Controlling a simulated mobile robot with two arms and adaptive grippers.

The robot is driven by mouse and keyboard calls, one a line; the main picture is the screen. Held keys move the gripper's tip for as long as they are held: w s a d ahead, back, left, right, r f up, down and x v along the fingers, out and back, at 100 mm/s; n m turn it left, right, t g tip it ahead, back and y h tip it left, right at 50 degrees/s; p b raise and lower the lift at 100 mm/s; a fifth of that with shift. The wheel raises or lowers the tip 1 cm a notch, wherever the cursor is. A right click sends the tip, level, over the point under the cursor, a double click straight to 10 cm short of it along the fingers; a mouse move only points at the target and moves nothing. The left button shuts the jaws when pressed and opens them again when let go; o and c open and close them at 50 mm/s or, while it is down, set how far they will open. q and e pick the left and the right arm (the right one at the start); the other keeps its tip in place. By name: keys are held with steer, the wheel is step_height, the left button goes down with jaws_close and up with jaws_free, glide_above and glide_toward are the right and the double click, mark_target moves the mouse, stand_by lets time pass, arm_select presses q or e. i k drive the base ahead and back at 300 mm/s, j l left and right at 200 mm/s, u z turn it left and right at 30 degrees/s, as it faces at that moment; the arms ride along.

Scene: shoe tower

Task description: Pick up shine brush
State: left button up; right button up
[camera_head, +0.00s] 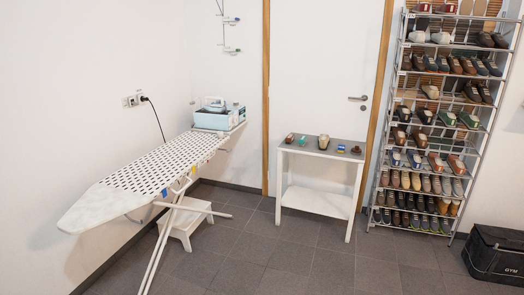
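Several small items stand on the grey top of a white side table (320,199) in front of the door. A small reddish-brown item (290,138) is at the left end, with a small green item (302,141) beside it. A taller tan and dark item (324,142) stands near the middle. Neither of my grippers shows.
An ironing board (150,172) with a step stool (184,222) under it stands at the left. A tall shoe rack (376,190) full of shoes is at the right, with a black bag (494,256) beside it. The tiled floor before the table is clear.

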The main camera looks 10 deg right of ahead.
mark_target(303, 139)
steer(key=i+l+z, duration=0.3)
steer(key=i, duration=0.6)
steer(key=i+z, duration=0.35)
steer(key=i, duration=0.5)
